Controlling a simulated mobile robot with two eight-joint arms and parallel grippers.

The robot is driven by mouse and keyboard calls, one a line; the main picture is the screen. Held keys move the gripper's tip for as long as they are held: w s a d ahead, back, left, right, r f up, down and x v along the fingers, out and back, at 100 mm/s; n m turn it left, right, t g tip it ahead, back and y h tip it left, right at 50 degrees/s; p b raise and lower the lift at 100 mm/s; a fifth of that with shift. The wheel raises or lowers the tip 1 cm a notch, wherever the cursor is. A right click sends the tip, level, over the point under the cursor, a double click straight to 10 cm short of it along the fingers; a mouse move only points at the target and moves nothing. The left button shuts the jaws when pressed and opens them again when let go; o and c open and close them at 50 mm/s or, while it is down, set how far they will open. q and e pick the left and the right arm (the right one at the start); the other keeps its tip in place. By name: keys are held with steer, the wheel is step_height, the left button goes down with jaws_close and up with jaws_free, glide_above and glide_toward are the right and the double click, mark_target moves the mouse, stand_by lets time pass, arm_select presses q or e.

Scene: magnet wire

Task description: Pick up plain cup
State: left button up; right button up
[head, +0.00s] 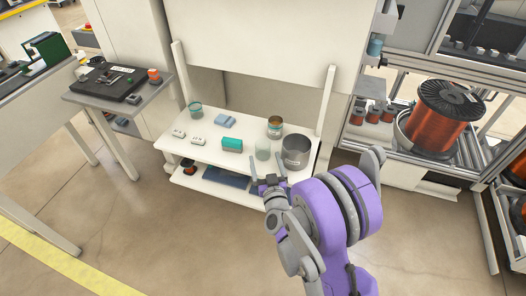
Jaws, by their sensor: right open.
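A white table (215,160) in the middle of the head view bears several vessels. A pale, see-through greenish cup (262,150) stands near its front right; it looks the plainest. A larger grey metallic pot (296,152) stands just right of it. A dark-rimmed teal cup (196,109) is at the back left. I cannot tell for sure which is the plain cup. My right gripper (268,172) is open and empty at the table's front right edge, just in front of the pale cup. My left gripper is out of view.
A lower shelf holds a dark blue item (226,177). White posts flank the table's back. A large copper wire spool (438,112) stands right.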

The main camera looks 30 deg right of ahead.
mark_target(262, 142)
steer(key=x, duration=0.6)
steer(key=shift+w+d+r+p, duration=0.25)
steer(key=shift+w+r+p, duration=0.05)
steer(key=shift+w+p, duration=0.1)
steer(key=c, duration=1.4)
